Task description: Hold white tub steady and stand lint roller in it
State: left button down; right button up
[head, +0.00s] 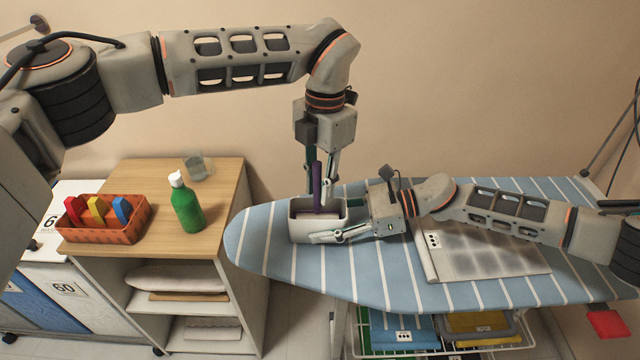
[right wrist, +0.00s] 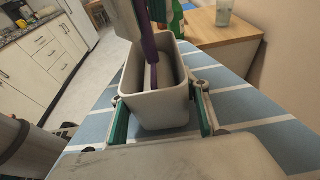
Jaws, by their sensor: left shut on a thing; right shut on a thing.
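The white tub (head: 304,231) stands upright on the left end of the ironing board. My right gripper (head: 336,232) is shut on the tub, and in the right wrist view its green-padded fingers lie along two opposite sides of the tub (right wrist: 160,112). The lint roller (head: 316,188) has a purple handle and points nearly straight up, its lower part inside the tub. My left gripper (head: 318,178) is above the tub, pointing down, shut on the lint roller. In the right wrist view the purple handle (right wrist: 150,48) reaches down into the tub; whether it touches the floor is unclear.
A wooden-topped cabinet (head: 228,208) on the left holds a green bottle (head: 187,207), a glass (head: 197,166) and an orange basket (head: 102,228) of colourful items.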

aim_at(320, 162)
pick_arm(q)
jog(key=shift+f, duration=0.45)
dwell(0.9)
jog(key=c, duration=1.7)
grip_release()
jog(key=shift+r, duration=3.5)
pick_arm(e)
jog(key=o, duration=0.9)
